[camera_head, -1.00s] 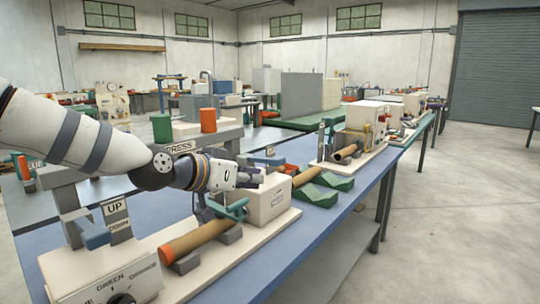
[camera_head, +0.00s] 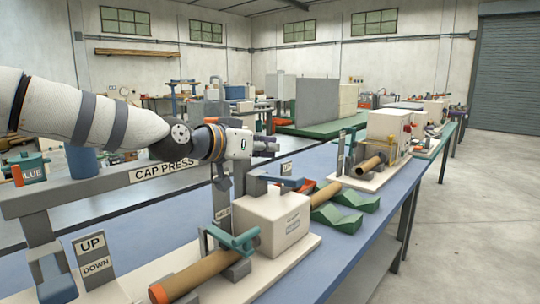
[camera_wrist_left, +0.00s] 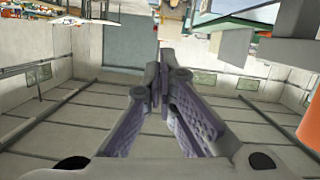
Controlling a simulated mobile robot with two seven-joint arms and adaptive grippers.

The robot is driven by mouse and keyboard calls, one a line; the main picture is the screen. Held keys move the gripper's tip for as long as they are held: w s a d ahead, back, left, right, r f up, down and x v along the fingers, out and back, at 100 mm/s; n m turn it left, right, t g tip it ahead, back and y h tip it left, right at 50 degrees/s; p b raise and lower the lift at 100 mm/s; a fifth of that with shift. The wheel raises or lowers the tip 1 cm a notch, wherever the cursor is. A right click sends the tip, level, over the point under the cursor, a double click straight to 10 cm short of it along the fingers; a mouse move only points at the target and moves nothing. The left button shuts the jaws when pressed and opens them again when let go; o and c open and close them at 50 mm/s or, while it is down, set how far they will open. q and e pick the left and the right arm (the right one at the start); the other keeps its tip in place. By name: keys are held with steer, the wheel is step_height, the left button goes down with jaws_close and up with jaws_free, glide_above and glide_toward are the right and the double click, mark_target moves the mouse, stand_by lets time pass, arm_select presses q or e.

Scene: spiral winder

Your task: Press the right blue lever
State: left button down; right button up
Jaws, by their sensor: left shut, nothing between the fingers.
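The right blue lever (camera_head: 280,181) sits behind the white box of the near machine, beside a small UP sign (camera_head: 287,168). Another blue lever (camera_head: 52,281) is at the lower left, beside an UP/DOWN sign (camera_head: 93,256). The lever cannot be made out there. My right gripper is not in view.
The white box (camera_head: 277,222), a teal clamp (camera_head: 235,241) and a brown tube (camera_head: 205,275) stand below my left arm. The grey CAP PRESS beam (camera_head: 110,183) runs at left. Green wedge blocks (camera_head: 336,217) lie right of the box.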

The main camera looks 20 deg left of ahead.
mark_target(276, 178)
arm_select(q)
steer(key=w+d+f+b, duration=0.1)
steer(key=w+d+f, duration=0.1)
steer(key=w+f, duration=0.3)
steer(key=shift+w+d+f, duration=0.35)
steer(key=shift+d+f, duration=0.05)
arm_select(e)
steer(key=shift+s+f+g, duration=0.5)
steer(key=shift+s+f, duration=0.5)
